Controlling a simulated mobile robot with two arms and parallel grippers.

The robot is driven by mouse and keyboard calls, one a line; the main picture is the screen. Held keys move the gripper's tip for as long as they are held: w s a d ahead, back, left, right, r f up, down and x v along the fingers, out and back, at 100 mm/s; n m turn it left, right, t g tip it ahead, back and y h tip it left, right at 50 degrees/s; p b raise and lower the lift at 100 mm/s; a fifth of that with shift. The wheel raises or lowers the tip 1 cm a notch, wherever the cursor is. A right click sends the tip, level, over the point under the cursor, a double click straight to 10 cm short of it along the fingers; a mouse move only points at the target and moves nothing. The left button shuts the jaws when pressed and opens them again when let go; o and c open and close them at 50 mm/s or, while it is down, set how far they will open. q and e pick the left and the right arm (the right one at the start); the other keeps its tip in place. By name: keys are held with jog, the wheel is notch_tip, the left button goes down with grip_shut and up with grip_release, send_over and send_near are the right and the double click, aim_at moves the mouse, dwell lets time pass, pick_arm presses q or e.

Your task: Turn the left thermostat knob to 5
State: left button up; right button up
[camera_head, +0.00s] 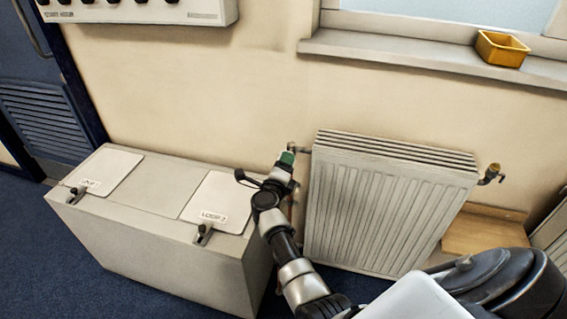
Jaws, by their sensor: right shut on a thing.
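A radiator (385,210) stands below the window. At its upper left corner is the left thermostat knob (287,157), of which a small green part shows. My right gripper (283,165) is at this knob, shut on it, with its arm reaching up from the bottom of the view. The gripper covers most of the knob, and no number or mark on it can be read. My left gripper is not in view.
A grey box (150,238) with two lids stands just left of my right arm. A yellow tray (502,48) sits on the sill (420,60). A wooden piece (485,232) lies right of the radiator.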

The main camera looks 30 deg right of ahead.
dwell(0.5)
jog(key=o, duration=0.9)
jog(key=shift+a, duration=0.15)
